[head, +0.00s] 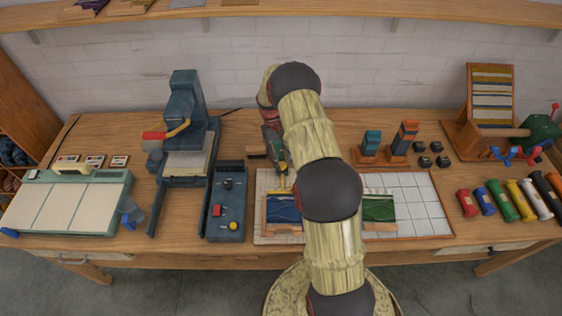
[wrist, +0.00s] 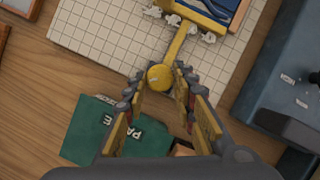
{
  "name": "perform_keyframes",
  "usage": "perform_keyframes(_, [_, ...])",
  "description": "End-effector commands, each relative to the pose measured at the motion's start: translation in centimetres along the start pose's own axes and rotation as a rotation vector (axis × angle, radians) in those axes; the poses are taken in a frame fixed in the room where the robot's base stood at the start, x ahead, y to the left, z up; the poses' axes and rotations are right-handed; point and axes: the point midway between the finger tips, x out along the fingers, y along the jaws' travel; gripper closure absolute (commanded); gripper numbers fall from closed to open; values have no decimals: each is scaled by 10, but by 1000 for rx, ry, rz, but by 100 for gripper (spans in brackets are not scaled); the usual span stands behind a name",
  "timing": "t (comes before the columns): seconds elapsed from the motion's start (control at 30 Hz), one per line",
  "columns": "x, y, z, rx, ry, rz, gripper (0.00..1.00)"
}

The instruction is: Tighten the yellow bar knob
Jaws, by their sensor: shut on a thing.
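The yellow bar knob (wrist: 160,77) is a round yellow ball at the end of a yellow bar (wrist: 180,41) in the wrist view. The bar runs up to a yellow-edged frame with blue inside (wrist: 226,8). My gripper (wrist: 159,80) is shut on the knob, with one fingertip on each side of it. In the head view my gripper (head: 279,165) is over the back edge of the white gridded board (head: 412,197), behind the blue frame (head: 284,209). My arm hides part of the board, and the knob is not clear there.
A green frame (head: 379,208) lies on the board. A green card (wrist: 105,130) lies under my gripper. Colored rolls (head: 500,200) lie at the right.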

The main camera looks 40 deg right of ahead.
Motion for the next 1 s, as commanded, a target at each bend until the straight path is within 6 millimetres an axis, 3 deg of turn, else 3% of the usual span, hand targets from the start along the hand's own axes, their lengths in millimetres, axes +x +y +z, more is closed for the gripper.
perform_keyframes(0.67, [0, 1, 0, 58, 0, -24, 99])
perform_keyframes(0.7, [0, 1, 0, 58, 0, -24, 72])
perform_keyframes(1.0, [0, 1, 0, 57, 0, -23, 56])
